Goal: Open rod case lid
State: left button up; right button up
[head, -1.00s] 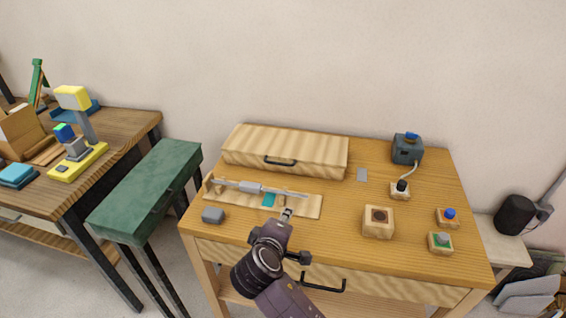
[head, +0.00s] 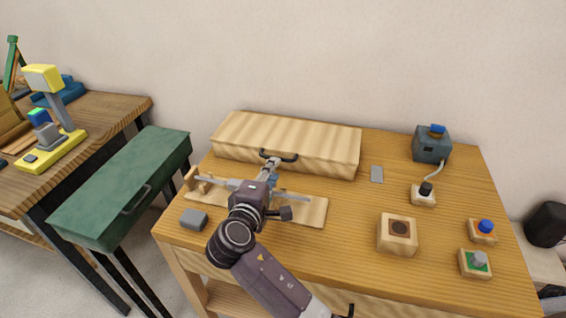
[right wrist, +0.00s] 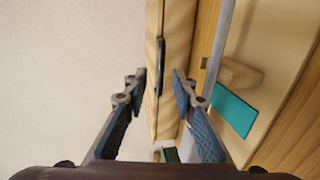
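A long pale wooden case (head: 285,140) lies shut at the back of the wooden table, with a black handle (head: 290,159) on its front. My right gripper (head: 271,163) is just in front of this handle. In the right wrist view the two fingers of the right gripper (right wrist: 158,88) stand apart, with the case front and its handle (right wrist: 161,66) beyond the gap between them. Whether a finger touches the handle cannot be told. My left gripper is out of view.
A wooden rack (head: 312,212) with a glass rod (head: 293,196) lies under my right arm. A grey block (head: 194,219) stands left of it. A grey device (head: 431,146), a wooden block (head: 397,234) and small button boxes stand right. A green case (head: 115,185) stands left.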

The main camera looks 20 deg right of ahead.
aim_at(281, 158)
jog(key=p+x, duration=0.1)
jog(key=x, duration=0.7)
jog(key=shift+f, duration=0.1)
jog(key=shift+s, duration=0.1)
grip_shut()
